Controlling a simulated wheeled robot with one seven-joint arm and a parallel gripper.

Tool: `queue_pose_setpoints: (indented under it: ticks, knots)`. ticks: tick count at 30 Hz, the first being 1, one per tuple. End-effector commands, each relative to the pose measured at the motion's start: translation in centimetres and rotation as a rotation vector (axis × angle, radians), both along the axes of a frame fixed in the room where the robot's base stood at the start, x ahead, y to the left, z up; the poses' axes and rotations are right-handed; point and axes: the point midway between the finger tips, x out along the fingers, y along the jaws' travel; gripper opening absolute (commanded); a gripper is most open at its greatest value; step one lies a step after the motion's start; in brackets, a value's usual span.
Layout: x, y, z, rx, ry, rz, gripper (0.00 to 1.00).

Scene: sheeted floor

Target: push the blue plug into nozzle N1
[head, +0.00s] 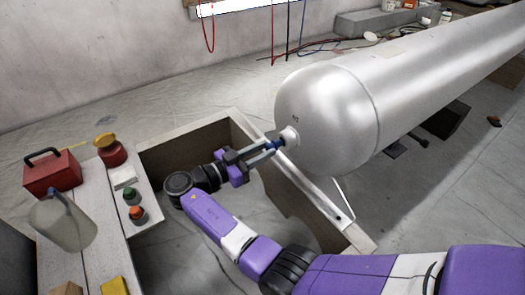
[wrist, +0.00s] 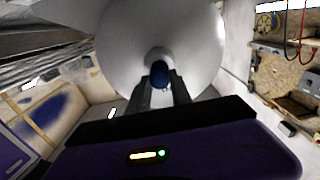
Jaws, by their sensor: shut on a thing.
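The blue plug (head: 273,144) is held between the fingertips of my gripper (head: 268,147), in front of the pale nozzle (head: 290,136) on the rounded end of the silver tank (head: 325,105). A small label above the nozzle is too small to read surely. In the wrist view the blue plug (wrist: 159,73) lies between the two fingers of my gripper (wrist: 160,88), lined up with the nozzle (wrist: 157,54) behind it. The plug covers the nozzle's opening, so I cannot tell whether its tip is inside.
A wooden-edged frame (head: 305,190) surrounds the floor below my arm.

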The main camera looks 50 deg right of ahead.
Motion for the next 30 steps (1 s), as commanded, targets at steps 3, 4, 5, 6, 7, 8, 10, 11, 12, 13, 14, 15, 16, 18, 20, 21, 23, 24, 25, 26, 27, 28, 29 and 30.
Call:
queue_pose_setpoints:
  ticks: [3,4,5,6,7,8,10,11,12,13,14,15,16,18,20,21,23,24,25,26,27,28,29,30]
  knots:
    - [-0.1,-0.2,0.0,0.0,0.0,0.0,0.0]
    - [-0.1,-0.3,0.0,0.0,0.0,0.0,0.0]
    - [-0.1,-0.4,0.0,0.0,0.0,0.0,0.0]
    - [-0.1,-0.5,0.0,0.0,0.0,0.0,0.0]
    - [-0.2,-0.5,0.0,0.0,0.0,0.0,0.0]
    - [-0.2,-0.6,0.0,0.0,0.0,0.0,0.0]
    - [-0.2,-0.8,0.0,0.0,0.0,0.0,0.0]
    - [-0.2,-0.8,0.0,0.0,0.0,0.0,0.0]
    - [-0.3,-0.9,0.0,0.0,0.0,0.0,0.0]
    - [-0.3,-1.0,0.0,0.0,0.0,0.0,0.0]
    - [-0.3,-1.1,0.0,0.0,0.001,0.0,0.0]
    - [-0.3,-1.1,0.0,0.0,0.0,0.0,0.0]
    - [-0.3,-1.2,0.0,0.0,0.001,0.0,0.0]
    - [-0.4,-1.4,0.0,0.0,0.0,0.0,0.0]
    - [-0.4,-1.5,0.0,0.0,0.0,0.0,0.0]
    - [-0.5,-1.6,0.0,0.0,0.0,0.0,0.0]
    - [-0.5,-1.7,0.0,0.0,0.0,0.0,0.0]
    - [-0.5,-1.8,0.0,0.0,0.0,0.0,0.0]
    - [-0.5,-1.8,0.0,0.0,0.0,0.0,0.0]
    - [-0.6,-1.9,0.0,0.0,0.0,0.0,0.0]
    - [-0.6,-2.0,0.0,0.0,0.0,0.0,0.0]
    - [-0.6,-2.0,0.0,0.0,0.0,0.0,0.0]
    - [-0.6,-2.1,0.0,0.0,0.0,0.0,0.0]
    - [-0.7,-2.2,0.0,0.0,0.0,0.0,0.0]
